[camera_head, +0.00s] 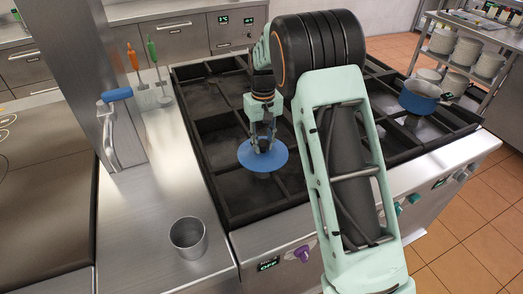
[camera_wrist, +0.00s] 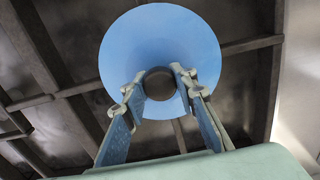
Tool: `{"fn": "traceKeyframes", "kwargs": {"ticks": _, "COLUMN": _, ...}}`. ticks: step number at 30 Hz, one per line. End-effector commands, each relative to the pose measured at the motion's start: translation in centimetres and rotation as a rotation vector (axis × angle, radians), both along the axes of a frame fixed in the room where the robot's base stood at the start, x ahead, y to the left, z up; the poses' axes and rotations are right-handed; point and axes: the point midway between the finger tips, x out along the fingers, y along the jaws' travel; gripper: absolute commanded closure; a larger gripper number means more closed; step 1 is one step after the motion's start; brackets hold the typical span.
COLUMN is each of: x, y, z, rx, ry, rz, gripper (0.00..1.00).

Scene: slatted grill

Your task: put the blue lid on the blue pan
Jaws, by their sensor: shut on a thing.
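The blue lid (camera_head: 250,158) is a round blue disc with a dark knob. It also shows in the wrist view (camera_wrist: 165,35), where its knob (camera_wrist: 159,84) sits between my fingertips. My gripper (camera_head: 263,140) is shut on the lid's knob and holds the lid level over the left part of the grill; how far above the bars I cannot tell. It also shows in the wrist view (camera_wrist: 159,90). The blue pan (camera_head: 419,98) is on the right side of the grill, away from my gripper, with its open top up.
The slatted black grill (camera_head: 222,128) spans the stove, and my arm crosses in front of it. A metal cup (camera_head: 188,236) stands on the left counter. Orange and green utensils (camera_head: 133,62) lie behind. A shelf with plates (camera_head: 467,50) is at the back right.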

Motion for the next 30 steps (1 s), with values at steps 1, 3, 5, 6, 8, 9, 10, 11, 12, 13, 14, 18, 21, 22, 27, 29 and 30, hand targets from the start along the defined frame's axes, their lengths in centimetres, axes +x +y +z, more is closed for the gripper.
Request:
{"fn": "traceKeyframes", "kwargs": {"ticks": 1, "x": 0.0, "y": 0.0, "z": 0.0, "rx": 0.0, "ry": -0.001, "rz": 0.0, "gripper": 1.0}}
{"fn": "traceKeyframes", "kwargs": {"ticks": 3, "x": 0.1, "y": 0.0, "z": 0.1, "rx": 0.001, "ry": -0.002, "rz": 0.0, "gripper": 1.0}}
{"fn": "traceKeyframes", "kwargs": {"ticks": 5, "x": 0.1, "y": 0.0, "z": 0.2, "rx": 0.001, "ry": -0.002, "rz": 0.0, "gripper": 1.0}}
{"fn": "traceKeyframes", "kwargs": {"ticks": 6, "x": 0.1, "y": 0.0, "z": 0.3, "rx": 0.001, "ry": -0.002, "rz": 0.0, "gripper": 1.0}}
{"fn": "traceKeyframes", "kwargs": {"ticks": 8, "x": 0.1, "y": 0.0, "z": 0.6, "rx": 0.001, "ry": -0.002, "rz": 0.0, "gripper": 1.0}}
{"fn": "traceKeyframes", "kwargs": {"ticks": 9, "x": 0.1, "y": 0.0, "z": 0.8, "rx": 0.001, "ry": -0.002, "rz": 0.0, "gripper": 1.0}}
{"fn": "traceKeyframes", "kwargs": {"ticks": 10, "x": 0.1, "y": 0.0, "z": 1.0, "rx": 0.001, "ry": -0.002, "rz": 0.0, "gripper": 1.0}}
{"fn": "traceKeyframes", "kwargs": {"ticks": 11, "x": 0.1, "y": 0.0, "z": 1.2, "rx": 0.001, "ry": -0.002, "rz": 0.0, "gripper": 1.0}}
{"fn": "traceKeyframes", "kwargs": {"ticks": 12, "x": 0.1, "y": 0.0, "z": 1.5, "rx": 0.001, "ry": -0.002, "rz": 0.0, "gripper": 1.0}}
{"fn": "traceKeyframes", "kwargs": {"ticks": 13, "x": 0.1, "y": 0.0, "z": 1.8, "rx": 0.001, "ry": -0.002, "rz": 0.0, "gripper": 1.0}}
{"fn": "traceKeyframes", "kwargs": {"ticks": 14, "x": 0.1, "y": 0.0, "z": 2.0, "rx": 0.001, "ry": -0.002, "rz": 0.0, "gripper": 1.0}}
{"fn": "traceKeyframes", "kwargs": {"ticks": 18, "x": 0.0, "y": 0.0, "z": 3.0, "rx": 0.001, "ry": -0.002, "rz": 0.0, "gripper": 1.0}}
{"fn": "traceKeyframes", "kwargs": {"ticks": 21, "x": 0.1, "y": 0.0, "z": 3.7, "rx": 0.001, "ry": -0.002, "rz": 0.0, "gripper": 1.0}}
{"fn": "traceKeyframes", "kwargs": {"ticks": 22, "x": 0.1, "y": 0.0, "z": 3.9, "rx": 0.001, "ry": -0.002, "rz": 0.0, "gripper": 1.0}}
{"fn": "traceKeyframes", "kwargs": {"ticks": 27, "x": 0.1, "y": 0.0, "z": 5.0, "rx": 0.001, "ry": -0.002, "rz": 0.0, "gripper": 1.0}}
{"fn": "traceKeyframes", "kwargs": {"ticks": 29, "x": 0.0, "y": 0.0, "z": 5.1, "rx": 0.001, "ry": -0.002, "rz": 0.0, "gripper": 1.0}}
{"fn": "traceKeyframes", "kwargs": {"ticks": 30, "x": 0.0, "y": 0.0, "z": 5.2, "rx": 0.001, "ry": -0.002, "rz": 0.0, "gripper": 1.0}}
